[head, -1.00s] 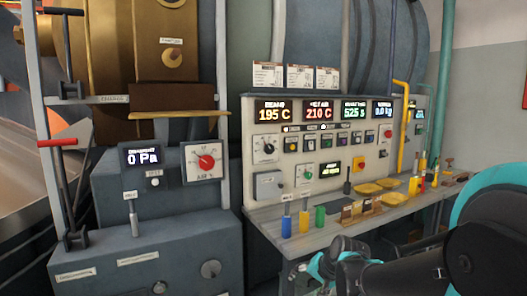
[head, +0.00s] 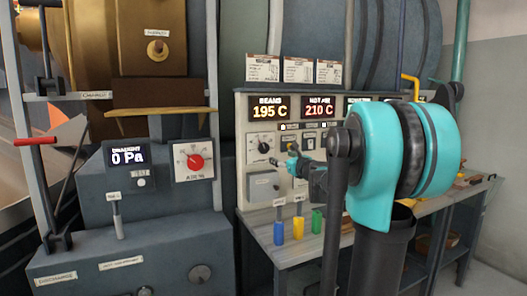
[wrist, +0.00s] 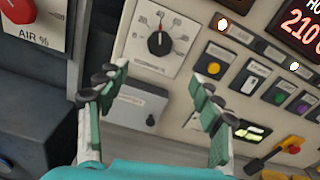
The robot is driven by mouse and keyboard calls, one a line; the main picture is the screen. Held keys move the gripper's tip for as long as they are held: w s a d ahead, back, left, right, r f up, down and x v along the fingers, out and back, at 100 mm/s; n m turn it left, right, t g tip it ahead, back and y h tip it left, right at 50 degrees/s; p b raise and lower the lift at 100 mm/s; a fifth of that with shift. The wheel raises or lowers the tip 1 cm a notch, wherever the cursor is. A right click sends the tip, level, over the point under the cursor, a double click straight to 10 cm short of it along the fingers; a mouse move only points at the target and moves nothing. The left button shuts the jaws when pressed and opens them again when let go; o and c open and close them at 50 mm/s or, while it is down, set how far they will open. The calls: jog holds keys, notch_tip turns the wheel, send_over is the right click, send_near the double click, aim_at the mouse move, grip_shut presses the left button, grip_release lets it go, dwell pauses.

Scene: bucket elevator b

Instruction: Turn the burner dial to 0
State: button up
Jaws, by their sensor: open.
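A dial with a black knob on a white square plate, which I take for the burner dial (head: 264,147), is on the control panel below the "BEANS 195 C" display.
A red-knobbed AIR % dial (head: 195,161) is on the left cabinet. Below the burner dial is a grey box (head: 264,187). Buttons (wrist: 215,68) line the panel on the right.

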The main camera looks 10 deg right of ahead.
aim_at(265, 149)
jog(key=x, duration=1.5)
jog(key=shift+w+a+f, duration=0.1)
jog(key=shift+w, duration=0.15)
jog(key=c, duration=1.1)
jog(key=shift+c, duration=0.2)
